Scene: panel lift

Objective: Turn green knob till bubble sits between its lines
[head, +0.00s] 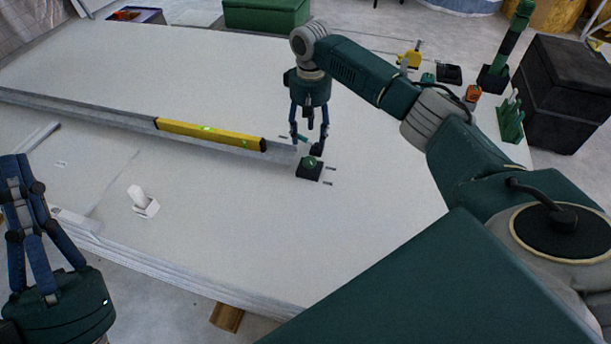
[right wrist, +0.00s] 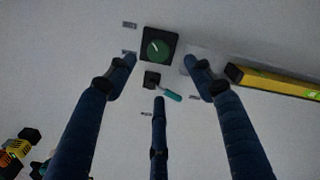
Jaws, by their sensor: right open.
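The green knob (head: 310,162) sits on a small black base on the white panel; in the right wrist view the knob (right wrist: 157,49) shows a pale mark on its top. In the right wrist view the knob lies beyond the spread fingertips. My left gripper (head: 20,185) is at the left edge, its fingers pointing up, away from the panel.
A small black piece with a teal handle (right wrist: 171,95) is close to the knob. A white block (head: 143,203) stands on the panel's front left. The metal bar (head: 90,110) crosses the panel. Black boxes (head: 565,85) stand at the right. The panel right of the knob is clear.

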